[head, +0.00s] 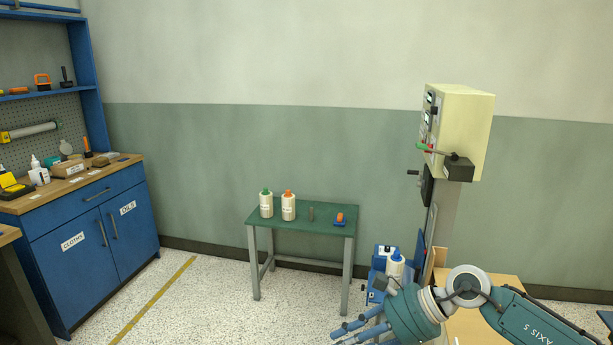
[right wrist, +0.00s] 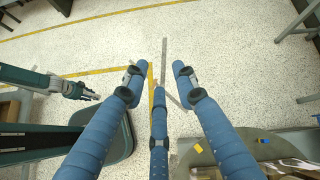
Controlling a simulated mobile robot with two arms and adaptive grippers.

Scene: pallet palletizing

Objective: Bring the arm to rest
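My right arm comes in from the lower right in the head view, its gripper (head: 347,334) low at the bottom edge, in front of the blue machine. In the right wrist view the right gripper's blue fingers (right wrist: 162,74) are spread apart with nothing between them, above bare speckled floor. A teal arm with a dark end, which looks like my left arm and gripper (right wrist: 84,92), shows at the left of the right wrist view. It is too small to tell its finger state. The head view does not show it.
A green table (head: 318,218) holds two white bottles, one with a green cap (head: 266,206) and one orange-capped (head: 288,207), and small items. A cream control box (head: 461,125) on a column and a blue machine (head: 378,290) stand near my right gripper. A blue cabinet (head: 80,240) stands left.

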